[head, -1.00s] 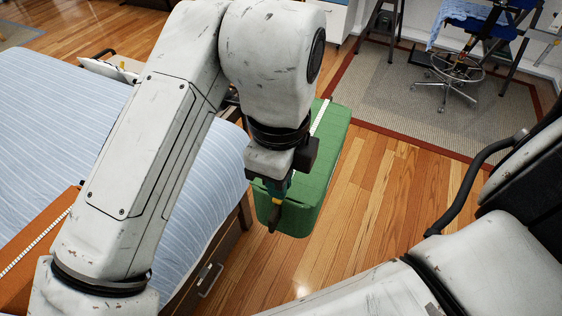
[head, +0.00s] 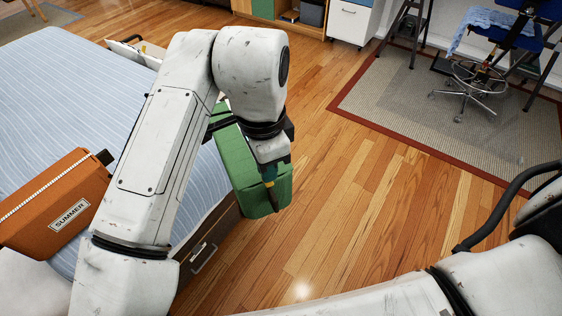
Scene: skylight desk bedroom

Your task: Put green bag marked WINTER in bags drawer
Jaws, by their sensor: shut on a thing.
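The green bag (head: 236,160) hangs beside the bed, over the wood floor. My gripper (head: 270,182) is shut on it, and my wrist and fingers cover part of it. No WINTER label shows on the faces I see. A drawer front with a metal handle (head: 204,258) is low in the bed's side, to the lower left of the bag. It looks shut, though my arm hides part of that side. I cannot read any marking that names it the bags drawer.
An orange bag marked SUMMER (head: 62,205) lies on the striped bed (head: 60,95) at left. A white cabinet (head: 350,22) stands at the back. The wood floor (head: 345,190) between is clear.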

